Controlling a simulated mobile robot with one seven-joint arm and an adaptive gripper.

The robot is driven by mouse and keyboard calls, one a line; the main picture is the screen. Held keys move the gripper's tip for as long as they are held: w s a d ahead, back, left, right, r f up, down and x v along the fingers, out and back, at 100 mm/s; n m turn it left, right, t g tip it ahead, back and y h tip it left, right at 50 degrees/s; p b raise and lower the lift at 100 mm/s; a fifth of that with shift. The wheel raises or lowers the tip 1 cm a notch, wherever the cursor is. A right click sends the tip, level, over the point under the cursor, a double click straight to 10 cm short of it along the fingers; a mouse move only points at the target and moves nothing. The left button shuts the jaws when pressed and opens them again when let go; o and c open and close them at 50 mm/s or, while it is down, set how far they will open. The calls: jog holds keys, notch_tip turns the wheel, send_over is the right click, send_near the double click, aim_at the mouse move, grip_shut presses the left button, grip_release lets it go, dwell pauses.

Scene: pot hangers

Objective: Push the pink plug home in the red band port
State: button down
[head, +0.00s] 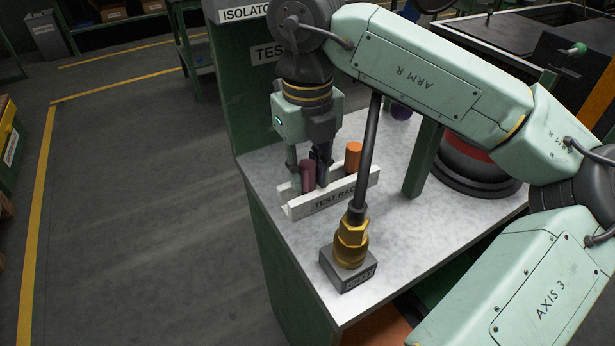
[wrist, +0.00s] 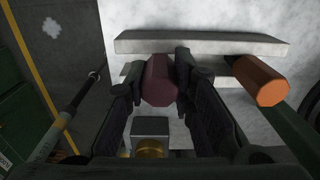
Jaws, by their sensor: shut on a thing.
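A dull pink-purple plug (head: 308,176) stands upright in the white test rack (head: 372,178), between its two rails. It also shows in the wrist view (wrist: 160,82). My gripper (head: 309,172) points down and is shut on the plug, with a dark finger on each side, as the wrist view also shows (wrist: 159,72). The plug's lower end is hidden by the rack's front rail. A dark round body with a red band (head: 466,150) stands at the right of the bench, partly behind my arm. I cannot tell a port on it.
An orange plug (head: 353,156) stands in the same rack, right of my gripper. A brass fitting (head: 351,243) on a grey block, with a black upright rod, stands in front. The bench's front-right top is clear.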

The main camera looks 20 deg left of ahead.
jog(key=shift+r+p, duration=0.45)
jog(key=shift+r, duration=0.35)
dwell(0.9)
jog(key=shift+r+p, duration=1.7)
jog(key=shift+r, duration=1)
